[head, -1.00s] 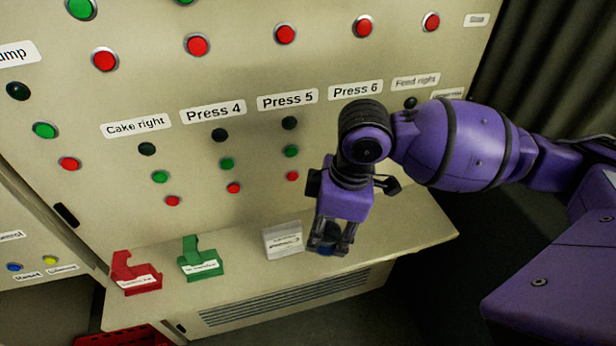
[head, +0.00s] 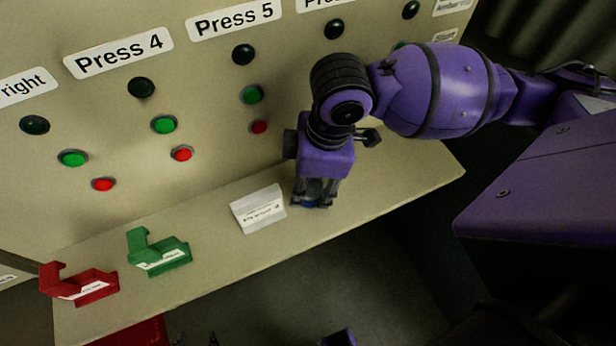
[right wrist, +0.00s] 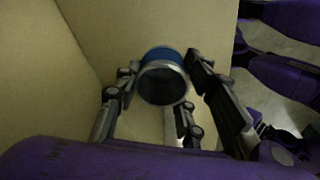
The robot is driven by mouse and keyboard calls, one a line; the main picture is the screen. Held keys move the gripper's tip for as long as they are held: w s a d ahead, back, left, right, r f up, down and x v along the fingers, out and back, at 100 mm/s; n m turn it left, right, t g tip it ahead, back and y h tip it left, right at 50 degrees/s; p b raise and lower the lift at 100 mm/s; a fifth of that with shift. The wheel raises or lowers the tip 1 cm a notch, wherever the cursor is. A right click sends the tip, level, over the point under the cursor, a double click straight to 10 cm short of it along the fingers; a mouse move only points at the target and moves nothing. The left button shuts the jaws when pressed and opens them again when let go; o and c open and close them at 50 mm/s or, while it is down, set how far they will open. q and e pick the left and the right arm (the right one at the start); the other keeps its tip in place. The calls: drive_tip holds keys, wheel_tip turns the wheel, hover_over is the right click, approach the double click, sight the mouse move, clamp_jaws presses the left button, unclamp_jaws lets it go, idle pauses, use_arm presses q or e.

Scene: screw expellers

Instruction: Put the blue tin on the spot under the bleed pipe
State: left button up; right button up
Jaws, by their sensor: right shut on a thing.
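The blue tin (right wrist: 164,54) is a short round can with a metal rim and a dark open top. It sits between the fingers of my right gripper (right wrist: 160,88) in the right wrist view. In the head view my right gripper (head: 311,200) points down at the ledge, shut on the tin, and only a little blue (head: 312,205) shows between its fingers. I cannot tell whether the tin touches the ledge. The bleed pipe and the spot under it are not in view.
The ledge (head: 400,180) runs below a beige panel with buttons and press labels. A white labelled holder (head: 258,208) stands just left of my right gripper. Green (head: 158,252) and red (head: 78,284) holders stand further left. The ledge right of the gripper is clear.

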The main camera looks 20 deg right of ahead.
drive_tip(key=shift+s+r, duration=0.1)
drive_tip(key=shift+s, duration=0.05)
drive_tip(key=shift+a, duration=0.1)
drive_tip(key=o, duration=1.2)
drive_tip(key=shift+c, duration=0.2)
use_arm(q)
drive_tip(key=shift+s+d, duration=0.15)
drive_tip(key=shift+s, duration=0.1)
